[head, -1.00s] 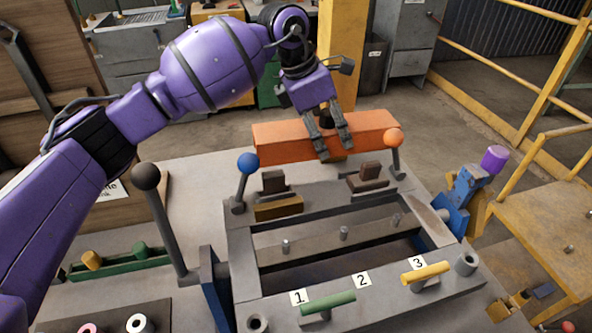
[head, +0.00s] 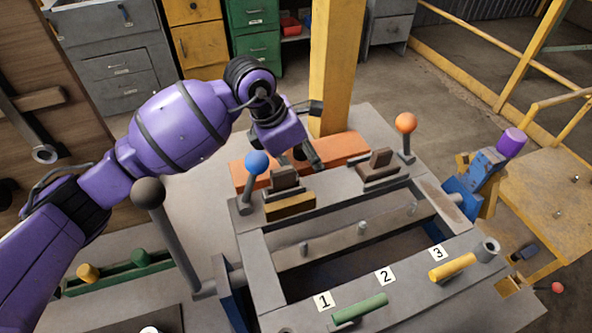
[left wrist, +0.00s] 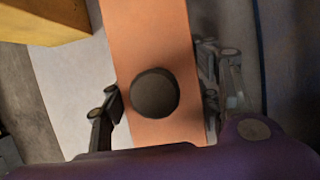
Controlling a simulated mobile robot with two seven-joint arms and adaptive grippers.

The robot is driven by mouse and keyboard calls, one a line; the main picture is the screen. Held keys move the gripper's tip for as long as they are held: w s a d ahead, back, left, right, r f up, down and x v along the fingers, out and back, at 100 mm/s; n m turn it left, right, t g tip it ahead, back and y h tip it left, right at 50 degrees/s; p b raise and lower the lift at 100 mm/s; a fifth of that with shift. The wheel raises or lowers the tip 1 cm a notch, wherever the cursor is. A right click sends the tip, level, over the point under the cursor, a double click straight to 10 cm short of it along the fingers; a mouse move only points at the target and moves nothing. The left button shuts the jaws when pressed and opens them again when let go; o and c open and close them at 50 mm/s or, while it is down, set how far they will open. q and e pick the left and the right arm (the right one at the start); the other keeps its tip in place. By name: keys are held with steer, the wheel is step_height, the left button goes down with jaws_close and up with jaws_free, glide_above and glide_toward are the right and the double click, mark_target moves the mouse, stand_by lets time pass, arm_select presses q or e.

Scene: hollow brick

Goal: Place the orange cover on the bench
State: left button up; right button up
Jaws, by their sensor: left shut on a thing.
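The orange cover (head: 345,149) is a long flat bar behind the machine frame, over the rear part of the grey bench (head: 372,119). My left gripper (head: 305,160) is shut on the cover from above. In the left wrist view the orange cover (left wrist: 172,35) runs between the two fingers, with a dark round knob (left wrist: 155,93) on its top. The blue-knobbed lever and dark blocks hide part of the cover in the head view. I cannot tell if its underside touches the bench. My right gripper is not in view.
The machine frame (head: 268,262) has an open slot and numbered handles in front. A blue-knobbed lever (head: 257,163) and an orange-knobbed lever (head: 405,124) stand close to the cover. A yellow post (head: 335,70) rises behind. Bare bench lies left of the frame.

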mark_target(302, 172)
arm_select(q)
step_height(302, 172, down, 3)
steer(key=shift+s+d+f+b, duration=0.1)
steer(key=shift+f+b, duration=0.1)
steer(key=shift+b, duration=0.35)
steer(key=shift+a+r, duration=0.1)
steer(key=shift+a, duration=0.2)
steer(key=shift+d, duration=0.25)
steer(key=o, duration=1.3)
steer(key=shift+a, duration=0.1)
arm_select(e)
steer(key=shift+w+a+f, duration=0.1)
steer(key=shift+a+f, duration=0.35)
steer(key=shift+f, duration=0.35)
